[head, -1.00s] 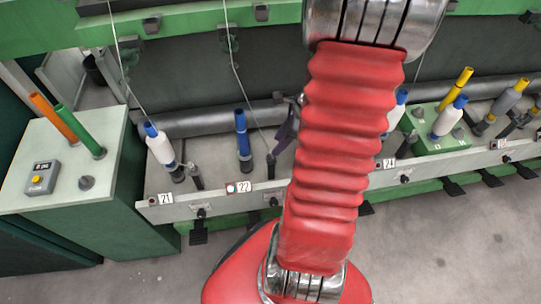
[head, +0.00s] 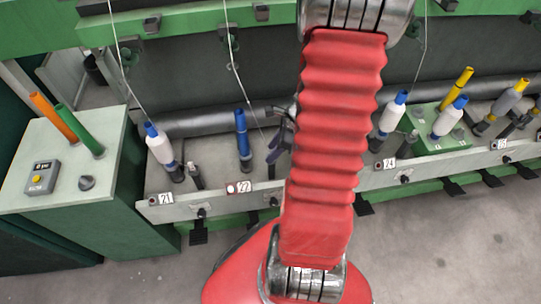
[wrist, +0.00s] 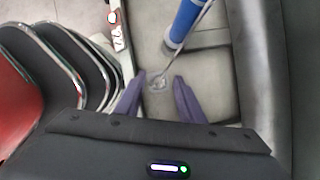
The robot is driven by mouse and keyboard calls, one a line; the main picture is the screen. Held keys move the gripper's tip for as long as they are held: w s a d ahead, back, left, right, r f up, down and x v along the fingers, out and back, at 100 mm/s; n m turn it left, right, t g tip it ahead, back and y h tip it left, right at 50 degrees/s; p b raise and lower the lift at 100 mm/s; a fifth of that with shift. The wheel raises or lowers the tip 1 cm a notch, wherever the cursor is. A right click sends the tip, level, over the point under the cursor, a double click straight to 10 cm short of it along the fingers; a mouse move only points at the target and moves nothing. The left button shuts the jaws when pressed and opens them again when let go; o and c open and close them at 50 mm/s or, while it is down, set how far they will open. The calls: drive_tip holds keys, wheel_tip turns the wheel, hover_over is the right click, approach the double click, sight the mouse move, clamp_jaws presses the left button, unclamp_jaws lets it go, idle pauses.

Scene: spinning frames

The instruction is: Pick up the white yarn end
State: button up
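A thin white yarn (head: 236,75) hangs from the machine above and slants down toward my gripper. In the wrist view the yarn (wrist: 187,45) runs past the blue tube to a pale spot between my fingertips. I cannot tell whether that spot is the yarn end or a fitting behind it. My gripper (wrist: 158,88) is open, with one purple finger on each side of the yarn's lower part. In the head view my gripper (head: 275,148) is right of the upright blue tube (head: 242,138) near label 22 (head: 243,187). The tube also shows in the wrist view (wrist: 186,22).
White bobbins with blue tops stand on spindles at left (head: 160,147) and right (head: 389,120). A green box (head: 437,128) sits on the rail at right. A cabinet (head: 60,175) with orange and green tubes stands at left. A dark roller (head: 200,122) runs behind the spindles.

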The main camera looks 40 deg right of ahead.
drive_tip(key=shift+c, duration=0.4)
drive_tip(key=c, duration=0.7)
drive_tip(key=shift+r, duration=0.15)
drive_tip(key=shift+r, duration=4.9)
drive_tip(key=shift+f, duration=0.1)
drive_tip(key=shift+f, duration=1.25)
